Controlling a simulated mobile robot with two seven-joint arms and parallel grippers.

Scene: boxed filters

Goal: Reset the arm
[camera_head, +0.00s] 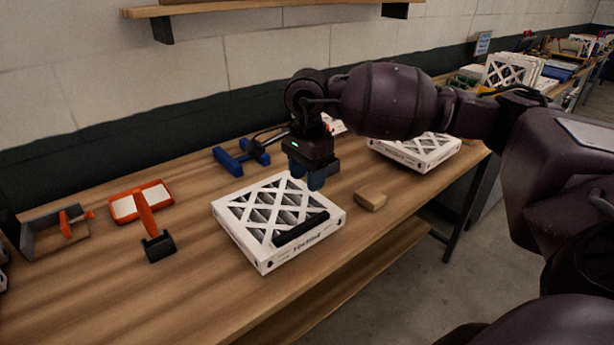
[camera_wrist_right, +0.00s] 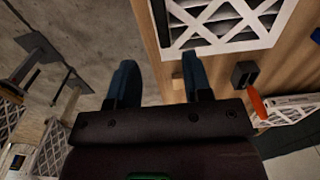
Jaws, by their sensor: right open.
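My right arm reaches in from the right in the head view. Its gripper (camera_head: 316,180) hangs above the far right edge of a white boxed filter (camera_head: 262,205) on the wooden workbench (camera_head: 190,265). The two blue fingers point down. In the right wrist view the gripper (camera_wrist_right: 160,85) shows its fingers apart with nothing between them. The filter also shows in the wrist view (camera_wrist_right: 222,40), beyond the right finger. A black bar-shaped object (camera_head: 300,229) lies on the filter's near right part. My left gripper is not in view.
A tan block (camera_head: 370,198) sits right of the filter. A second filter (camera_head: 418,150) lies farther right. A shelf (camera_head: 190,8) hangs above.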

